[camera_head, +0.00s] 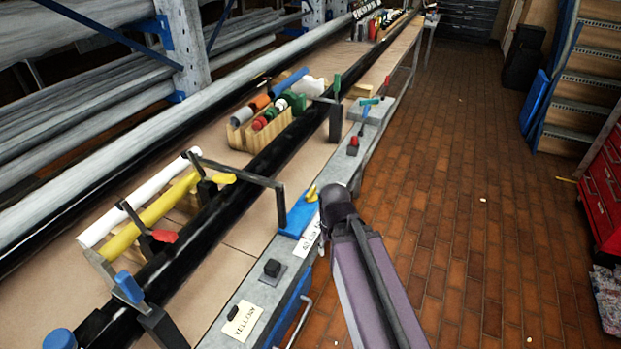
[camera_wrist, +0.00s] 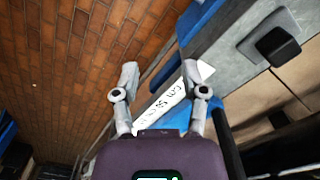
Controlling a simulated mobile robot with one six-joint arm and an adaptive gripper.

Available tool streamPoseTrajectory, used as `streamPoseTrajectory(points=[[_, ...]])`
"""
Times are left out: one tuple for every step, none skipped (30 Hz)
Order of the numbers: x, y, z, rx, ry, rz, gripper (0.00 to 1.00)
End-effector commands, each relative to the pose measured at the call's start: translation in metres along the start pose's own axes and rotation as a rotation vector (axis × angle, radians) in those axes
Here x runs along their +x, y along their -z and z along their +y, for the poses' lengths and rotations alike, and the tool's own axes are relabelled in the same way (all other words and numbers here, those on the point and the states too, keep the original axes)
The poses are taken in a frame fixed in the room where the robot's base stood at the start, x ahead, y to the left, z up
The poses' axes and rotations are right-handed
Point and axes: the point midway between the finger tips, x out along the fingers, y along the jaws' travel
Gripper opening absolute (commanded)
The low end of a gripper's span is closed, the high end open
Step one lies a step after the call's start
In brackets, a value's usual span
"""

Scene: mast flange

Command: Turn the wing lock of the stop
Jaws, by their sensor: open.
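The stop is a blue block (camera_head: 298,219) on the grey rail at the bench's front edge. Its yellow wing lock (camera_head: 311,193) stands on top, close to the left of my purple wrist in the head view. In the wrist view my gripper (camera_wrist: 160,78) is open, with its two grey fingers apart and nothing held between them. Part of the blue block (camera_wrist: 174,121) shows low between the fingers; I cannot make out the wing lock there. A white handwritten label (camera_wrist: 172,104) lies beyond the block.
A black knob (camera_head: 272,268) on a small plate and a yellowish label (camera_head: 240,321) lie farther along the grey rail. A dark bar (camera_head: 245,177) reaches from the block over the black tube.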

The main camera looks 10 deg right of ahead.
Motion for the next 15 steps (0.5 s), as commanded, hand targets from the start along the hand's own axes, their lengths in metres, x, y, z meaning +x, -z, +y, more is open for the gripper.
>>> streamPoseTrajectory(points=[[0.000,0.001,0.000,0.001,0.000,0.000,0.56],[0.000,0.001,0.000,0.002,0.000,0.000,0.56],[0.000,0.003,0.000,0.005,0.000,0.000,0.56],[0.000,0.005,0.000,0.008,0.000,0.000,0.56],[0.000,0.008,0.000,0.013,0.000,0.000,0.56],[-0.001,0.013,0.000,0.020,0.000,0.000,0.56],[-0.001,0.018,0.000,0.028,0.000,0.000,0.56],[-0.001,0.024,0.000,0.039,0.000,0.000,0.56],[-0.002,0.033,0.001,0.053,0.000,0.000,0.56],[-0.002,0.040,0.002,0.066,0.000,0.000,0.56],[-0.002,0.049,0.003,0.082,0.000,0.000,0.56],[-0.003,0.061,0.003,0.105,0.000,0.000,0.56],[-0.003,0.071,0.003,0.125,0.000,0.000,0.56],[-0.004,0.082,0.003,0.146,0.000,0.000,0.56],[-0.004,0.098,0.003,0.176,0.000,0.000,0.56]])
